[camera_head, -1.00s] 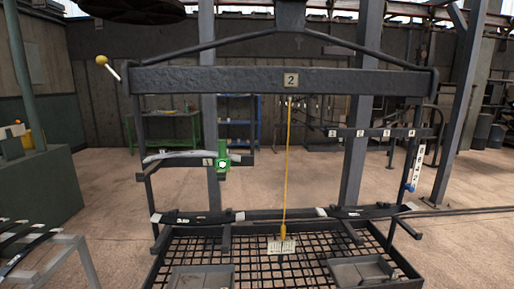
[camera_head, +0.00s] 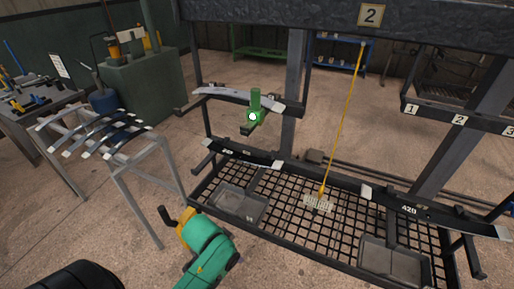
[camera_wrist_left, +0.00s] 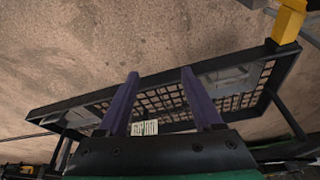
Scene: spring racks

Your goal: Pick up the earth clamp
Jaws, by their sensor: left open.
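A green clamp-like piece (camera_head: 253,115), which I take for the earth clamp, is at the rack's left arm beside a grey leaf spring (camera_head: 222,95). A round white mark shows on its face. I cannot tell whether it grips the spring or the bar. My left gripper shows in the left wrist view (camera_wrist_left: 160,78), with two purple fingers apart and nothing between them. In the head view, my green arm comes up from the bottom, below and left of the clamp. The clamp is not recognisable in the wrist view. My right gripper is not in view.
The black rack's mesh base (camera_head: 285,205) holds grey trays (camera_head: 238,203). A yellow cord (camera_head: 342,120) hangs over a white tag (camera_head: 318,203). A grey stand with dark leaf springs (camera_head: 105,135) and a workbench (camera_head: 45,100) stand left. Floor is open between stand and rack.

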